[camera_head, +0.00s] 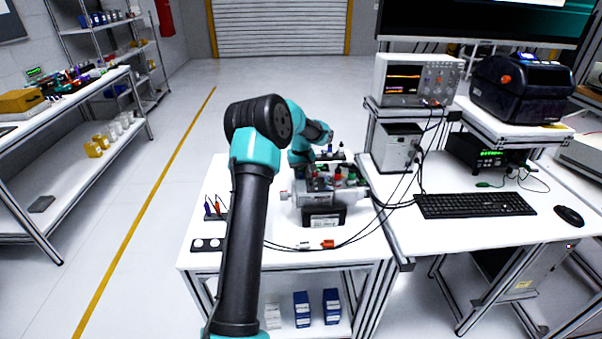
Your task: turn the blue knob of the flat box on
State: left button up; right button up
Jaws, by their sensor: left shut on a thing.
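A small flat dark box (338,157) stands near the back of the white workbench, behind a grey motor-like device. Small upright knobs show on it; one looks blue (330,148), but it is tiny and its turned position cannot be read. My left gripper (301,173) points down at the left end of the box, behind the device. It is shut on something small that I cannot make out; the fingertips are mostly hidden. My right gripper is not in view.
The grey device (323,196) with red and green plugs stands on a black base (323,215) in front of the gripper. Black cables run right to the oscilloscope (416,80). Small screwdrivers (215,208) stand at left.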

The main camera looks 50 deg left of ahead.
aim_at(301, 174)
pick_arm(q)
jog(key=m, duration=1.1)
dwell(0.3)
dwell(0.4)
jog(key=o, duration=0.9)
jog(key=shift+o, duration=0.2)
notch_tip(301, 174, up, 17)
jog(key=shift+r, duration=0.2)
